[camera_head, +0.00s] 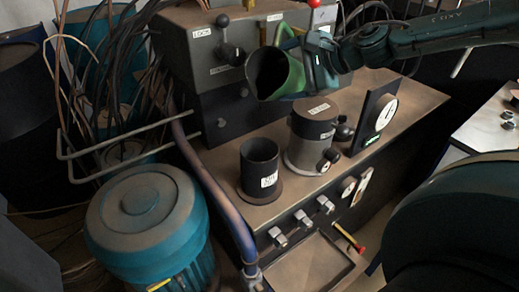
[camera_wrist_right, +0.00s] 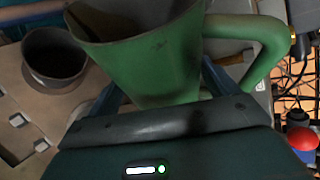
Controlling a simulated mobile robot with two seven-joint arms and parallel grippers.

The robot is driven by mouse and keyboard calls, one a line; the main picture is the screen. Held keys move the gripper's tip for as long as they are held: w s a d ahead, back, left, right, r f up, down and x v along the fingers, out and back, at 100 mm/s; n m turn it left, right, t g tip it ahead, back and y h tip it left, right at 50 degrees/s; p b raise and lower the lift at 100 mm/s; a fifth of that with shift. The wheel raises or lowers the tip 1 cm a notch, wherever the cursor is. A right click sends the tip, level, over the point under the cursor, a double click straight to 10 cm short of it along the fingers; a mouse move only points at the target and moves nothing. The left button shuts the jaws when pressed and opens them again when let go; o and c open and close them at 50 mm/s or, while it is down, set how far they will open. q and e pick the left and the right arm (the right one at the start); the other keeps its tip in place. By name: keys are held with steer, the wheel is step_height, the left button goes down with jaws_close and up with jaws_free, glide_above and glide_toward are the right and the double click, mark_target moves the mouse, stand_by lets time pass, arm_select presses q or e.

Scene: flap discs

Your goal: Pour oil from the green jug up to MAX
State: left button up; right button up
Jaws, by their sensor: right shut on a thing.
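My right gripper (camera_head: 318,48) is shut on the green jug (camera_head: 292,78). The jug is held in the air above the bench, tilted with its dark mouth facing left and toward the camera. In the right wrist view the jug (camera_wrist_right: 150,65) fills the middle between the fingers, its handle at the right. A black open cup (camera_head: 260,158) with a white label stands on the bench below the jug, apart from it; it also shows in the wrist view (camera_wrist_right: 38,50). No oil stream shows. The label and any oil level are too small or hidden to read. My left gripper is not in view.
A grey lidded canister (camera_head: 312,140) stands right of the cup, with a dial gauge (camera_head: 387,113) beyond it. A control box (camera_head: 205,45) with levers stands behind. Metal pipes and a teal motor (camera_head: 148,210) are at the left.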

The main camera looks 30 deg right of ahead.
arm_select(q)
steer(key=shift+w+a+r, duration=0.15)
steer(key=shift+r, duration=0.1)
arm_select(e)
steer(key=shift+f, duration=0.1)
steer(key=shift+w, duration=0.15)
steer(key=shift+w+d+f+b, duration=0.15)
steer(key=shift+w+d+b, duration=0.2)
steer(key=shift+d, duration=0.05)
arm_select(q)
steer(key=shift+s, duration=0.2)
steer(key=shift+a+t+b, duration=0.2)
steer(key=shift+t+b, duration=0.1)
steer(key=shift+b, duration=0.05)
arm_select(e)
steer(key=shift+a+n+t+h, duration=0.1)
steer(key=shift+n+t+h, duration=0.2)
steer(key=shift+n+t, duration=0.25)
stand_by(1.3)
